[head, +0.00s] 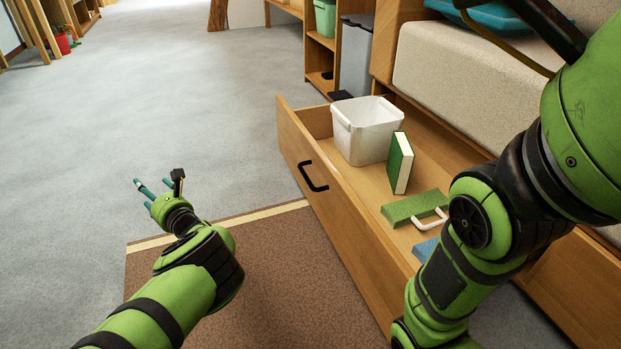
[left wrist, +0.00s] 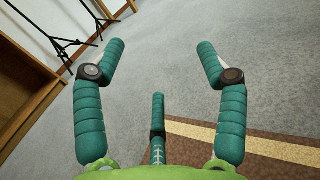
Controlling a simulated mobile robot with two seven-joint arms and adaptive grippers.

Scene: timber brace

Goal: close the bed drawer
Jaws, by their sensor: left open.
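The bed drawer (head: 340,215) is pulled out from under the bed (head: 455,75). Its wooden front faces left and carries a black handle (head: 312,176). Inside are a white bin (head: 366,132), an upright green book (head: 399,164), a green item with a white handle (head: 415,207) and a blue item (head: 426,249). My left gripper (head: 151,187) is open and empty over the grey floor, left of the drawer and apart from it. Its spread fingers show in the left wrist view (left wrist: 158,75). My right arm crosses the right side of the head view; its gripper is out of frame.
A brown rug (head: 265,275) with a pale border lies before the drawer. A wooden shelf (head: 320,52) with a green bin and a grey bin (head: 356,56) stand beyond it. The grey carpet (head: 120,110) at left is clear.

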